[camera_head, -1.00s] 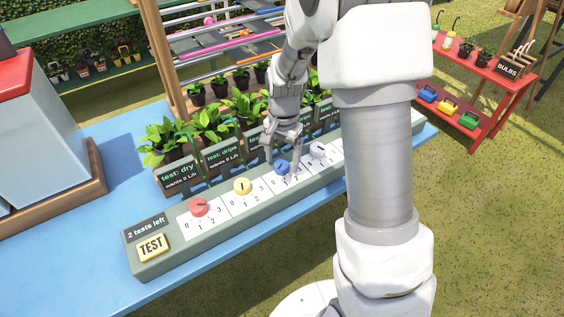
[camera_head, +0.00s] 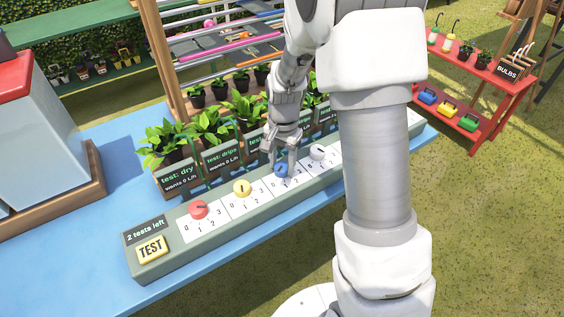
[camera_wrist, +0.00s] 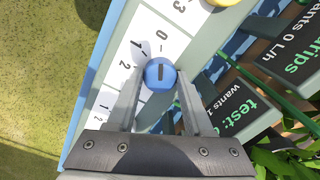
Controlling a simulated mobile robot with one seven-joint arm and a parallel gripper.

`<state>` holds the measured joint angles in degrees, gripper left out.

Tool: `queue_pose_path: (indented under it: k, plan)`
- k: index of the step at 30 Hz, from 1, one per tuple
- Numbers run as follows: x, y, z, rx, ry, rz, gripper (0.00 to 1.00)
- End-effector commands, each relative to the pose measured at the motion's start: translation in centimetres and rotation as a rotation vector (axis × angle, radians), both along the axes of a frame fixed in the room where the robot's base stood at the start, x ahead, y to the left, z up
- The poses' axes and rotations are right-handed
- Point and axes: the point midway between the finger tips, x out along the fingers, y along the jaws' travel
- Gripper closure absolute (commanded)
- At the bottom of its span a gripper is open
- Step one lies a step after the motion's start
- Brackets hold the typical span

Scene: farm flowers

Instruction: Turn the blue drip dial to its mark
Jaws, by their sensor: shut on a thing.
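The blue dial (camera_head: 282,170) is a round knob on the white scale strip of the long grey-green control box (camera_head: 190,257). It also shows in the wrist view (camera_wrist: 160,73), with a dark pointer line running up and down in the picture, roughly in line with the 0. The numbers 0, 1 and 2 show beside it; a finger may cover any further number. My gripper (camera_head: 282,162) reaches down from above and is shut on the blue dial, one finger on each side, as the wrist view shows too (camera_wrist: 160,88).
A red dial (camera_head: 199,208), a yellow dial (camera_head: 242,187) and a white dial (camera_head: 318,152) share the box. A yellow TEST button (camera_head: 151,248) sits under a "2 tests left" sign (camera_head: 146,228). Potted plants (camera_head: 210,122) with signs stand close behind the dials.

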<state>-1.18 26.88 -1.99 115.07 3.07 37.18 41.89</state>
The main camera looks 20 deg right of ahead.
Motion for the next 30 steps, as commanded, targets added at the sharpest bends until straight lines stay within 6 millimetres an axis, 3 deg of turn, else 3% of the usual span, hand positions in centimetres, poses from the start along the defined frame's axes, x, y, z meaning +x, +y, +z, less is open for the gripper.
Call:
queue_pose_path:
  k: [10,30]
  plan:
    - [0.03,-0.04,0.07,0.000,-0.001,0.108,1.00]
    - [0.08,-0.05,0.12,0.000,-0.001,0.590,1.00]
